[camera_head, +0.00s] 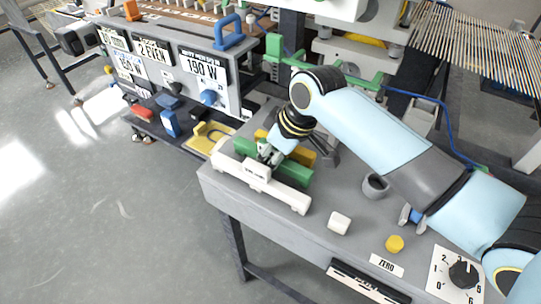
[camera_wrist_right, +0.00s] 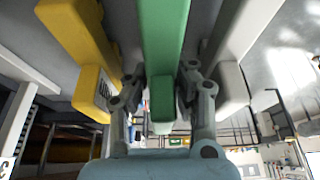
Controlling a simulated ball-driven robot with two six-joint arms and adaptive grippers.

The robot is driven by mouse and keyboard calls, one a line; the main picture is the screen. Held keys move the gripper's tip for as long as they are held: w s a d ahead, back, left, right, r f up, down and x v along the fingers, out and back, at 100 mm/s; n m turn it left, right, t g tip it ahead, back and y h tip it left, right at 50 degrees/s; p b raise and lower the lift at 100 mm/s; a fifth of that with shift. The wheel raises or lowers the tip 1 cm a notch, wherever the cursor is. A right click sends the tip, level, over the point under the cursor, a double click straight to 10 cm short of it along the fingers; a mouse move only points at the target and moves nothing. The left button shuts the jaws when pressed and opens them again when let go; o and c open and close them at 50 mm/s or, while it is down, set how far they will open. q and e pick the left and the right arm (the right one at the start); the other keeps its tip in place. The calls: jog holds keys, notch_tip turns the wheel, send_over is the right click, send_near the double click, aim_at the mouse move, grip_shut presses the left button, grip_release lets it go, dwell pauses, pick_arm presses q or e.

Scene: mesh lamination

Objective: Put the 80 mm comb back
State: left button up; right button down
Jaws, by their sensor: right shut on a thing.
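A green comb (camera_head: 292,172) lies between a white comb (camera_head: 284,192) in front and a yellow comb (camera_head: 303,152) behind, on the grey table. My right gripper (camera_head: 268,154) reaches down over the green comb. In the right wrist view, the fingers (camera_wrist_right: 162,90) are shut on the green comb (camera_wrist_right: 165,35), with the yellow comb (camera_wrist_right: 82,40) on the left and the white comb (camera_wrist_right: 238,45) on the right. The white comb's small label is unreadable, so I cannot tell which is the 80 mm comb. Whether the green comb touches the table is hidden. My left gripper is out of view.

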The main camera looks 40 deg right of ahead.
jog(key=shift+f, duration=0.45)
jog(key=shift+s+f+b, duration=0.2)
jog(key=shift+f+b, duration=0.1)
jog(key=shift+f, duration=0.05)
jog(key=c, duration=1.3)
grip_release()
jog(key=shift+a+f, duration=0.1)
jog(key=shift+f, duration=0.05)
jog(key=shift+o, duration=1.4)
jog(key=shift+w+f, duration=0.1)
